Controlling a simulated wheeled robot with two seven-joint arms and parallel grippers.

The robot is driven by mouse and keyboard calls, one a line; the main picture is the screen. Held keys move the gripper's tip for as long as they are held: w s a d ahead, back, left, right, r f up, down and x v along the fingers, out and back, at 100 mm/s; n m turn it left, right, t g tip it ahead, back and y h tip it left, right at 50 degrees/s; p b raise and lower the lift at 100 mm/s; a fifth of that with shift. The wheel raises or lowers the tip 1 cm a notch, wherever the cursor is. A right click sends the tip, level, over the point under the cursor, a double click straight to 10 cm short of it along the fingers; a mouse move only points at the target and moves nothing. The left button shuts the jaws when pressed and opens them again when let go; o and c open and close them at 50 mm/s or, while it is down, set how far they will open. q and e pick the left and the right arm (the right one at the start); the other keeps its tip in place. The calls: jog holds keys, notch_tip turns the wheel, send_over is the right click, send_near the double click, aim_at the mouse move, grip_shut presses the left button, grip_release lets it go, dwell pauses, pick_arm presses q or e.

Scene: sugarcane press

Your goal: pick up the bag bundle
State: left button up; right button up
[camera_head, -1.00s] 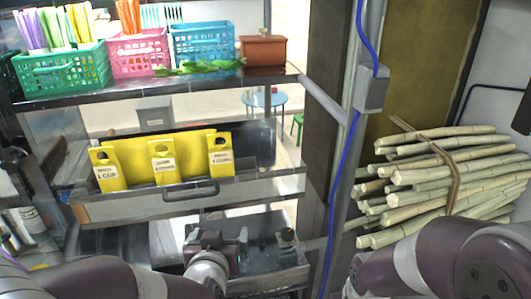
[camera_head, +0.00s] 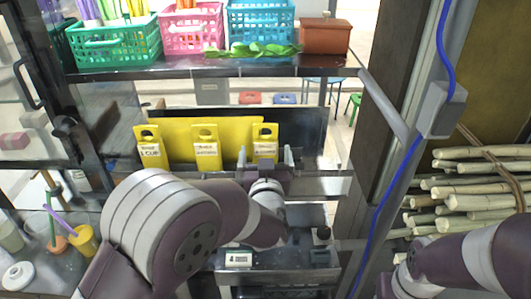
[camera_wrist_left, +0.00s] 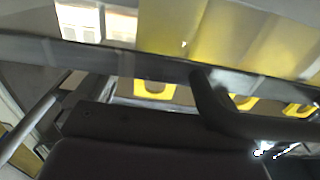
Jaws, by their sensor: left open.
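In the left wrist view, yellow bag sheets (camera_wrist_left: 225,40) fill the top, and several yellow handle ends show below a dark bar.
Above the bundle, a metal shelf (camera_head: 200,68) carries a green basket (camera_head: 115,42), a pink basket (camera_head: 192,28), a blue basket (camera_head: 260,22) and a brown box (camera_head: 325,36). A post with a blue cable (camera_head: 385,190) and stacked cane (camera_head: 460,188) stand to the right.

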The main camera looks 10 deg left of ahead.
pick_arm(q)
jog(key=shift+w+a, duration=0.15)
jog(key=shift+w, duration=1)
jog(key=c, duration=1.1)
jog(key=shift+o, duration=0.2)
jog(key=shift+r, duration=0.1)
